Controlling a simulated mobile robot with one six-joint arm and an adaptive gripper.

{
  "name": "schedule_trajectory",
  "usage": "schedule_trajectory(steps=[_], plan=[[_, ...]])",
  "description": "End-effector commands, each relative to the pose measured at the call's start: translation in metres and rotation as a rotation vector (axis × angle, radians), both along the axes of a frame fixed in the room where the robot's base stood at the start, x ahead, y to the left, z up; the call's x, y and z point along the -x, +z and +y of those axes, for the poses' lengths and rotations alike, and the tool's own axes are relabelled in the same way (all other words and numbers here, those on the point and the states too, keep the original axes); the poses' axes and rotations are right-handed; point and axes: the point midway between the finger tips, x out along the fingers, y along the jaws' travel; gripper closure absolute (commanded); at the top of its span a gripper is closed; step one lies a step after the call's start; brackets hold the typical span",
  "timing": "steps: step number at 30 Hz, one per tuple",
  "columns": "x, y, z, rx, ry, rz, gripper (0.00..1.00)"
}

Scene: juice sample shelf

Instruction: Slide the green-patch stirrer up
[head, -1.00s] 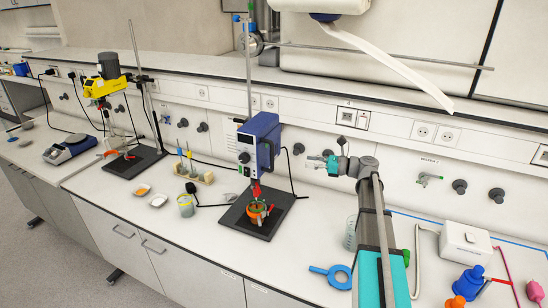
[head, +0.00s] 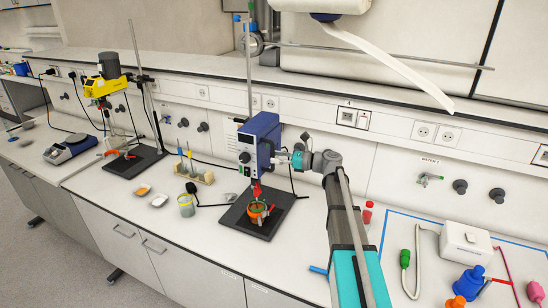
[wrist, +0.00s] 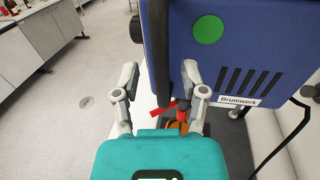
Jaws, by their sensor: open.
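The green-patch stirrer (head: 262,140) is a blue motor unit on a tall rod above a black base plate (head: 244,222). My gripper (wrist: 160,75) is open and empty. Its right finger overlaps the blue side in the picture, and the housing's front edge shows between the fingers; contact cannot be told. In the head view my gripper (head: 283,159) is just right of the housing, its fingertips hard to make out.
An orange vessel (head: 257,210) with red parts stands under the stirrer. A yellow stirrer (head: 105,82) stands farther left. A wooden rack (head: 196,176) and a jar (head: 186,205) are between them. A red-capped bottle (head: 367,213) stands right of my arm. Black cables hang beside the housing.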

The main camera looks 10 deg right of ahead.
Motion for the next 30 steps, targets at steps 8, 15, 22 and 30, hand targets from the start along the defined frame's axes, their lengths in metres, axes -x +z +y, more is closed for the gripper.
schedule_trajectory(steps=[8,15,22,30], plan=[[-0.007,0.000,0.015,0.000,0.000,0.000,0.45],[-0.007,0.000,0.015,0.000,-0.001,0.000,0.45],[-0.007,0.000,0.015,0.000,-0.001,0.000,0.76],[-0.007,0.000,0.015,0.000,0.000,0.000,1.00]])
